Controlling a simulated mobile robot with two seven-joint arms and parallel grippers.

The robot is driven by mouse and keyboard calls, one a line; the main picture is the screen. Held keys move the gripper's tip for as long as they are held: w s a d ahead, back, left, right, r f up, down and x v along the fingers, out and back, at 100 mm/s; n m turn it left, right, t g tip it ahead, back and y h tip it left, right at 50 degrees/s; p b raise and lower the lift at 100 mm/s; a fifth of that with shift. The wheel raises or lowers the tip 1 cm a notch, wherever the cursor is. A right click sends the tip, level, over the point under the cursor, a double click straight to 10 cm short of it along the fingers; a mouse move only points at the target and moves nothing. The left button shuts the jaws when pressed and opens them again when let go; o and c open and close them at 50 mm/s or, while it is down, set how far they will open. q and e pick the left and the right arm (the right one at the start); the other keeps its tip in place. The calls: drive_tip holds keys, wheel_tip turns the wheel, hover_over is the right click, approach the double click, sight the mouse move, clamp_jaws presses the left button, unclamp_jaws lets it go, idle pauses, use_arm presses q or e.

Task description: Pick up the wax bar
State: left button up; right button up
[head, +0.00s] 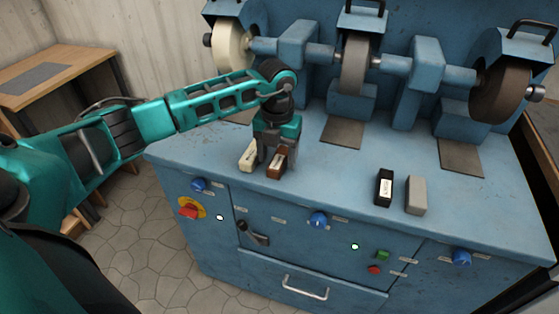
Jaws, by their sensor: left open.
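Several small bars lie on the blue bench top of the grinding machine. A cream bar (249,156) with a label is at the left, and a brown bar (275,169) with a pale label is just right of it. A black bar (384,188) with a white label and a plain grey bar (416,195) are further right. The labels are too small to read, so I cannot tell for sure which is the wax bar. My left gripper (278,155) points down, open, with its fingers around or just over the brown bar; contact is unclear. My right gripper is out of view.
Behind the bars stand a cream wheel (231,47), a grey wheel (355,64) and a dark brown wheel (500,93). Knobs and buttons line the machine's front below the bench edge. The bench between the brown and black bars is clear. A wooden table (84,62) stands at the left.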

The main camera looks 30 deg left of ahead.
use_arm(q)
wheel_tip(320, 180, down, 2)
drive_tip(key=c, duration=1.1)
drive_tip(key=shift+r, duration=0.15)
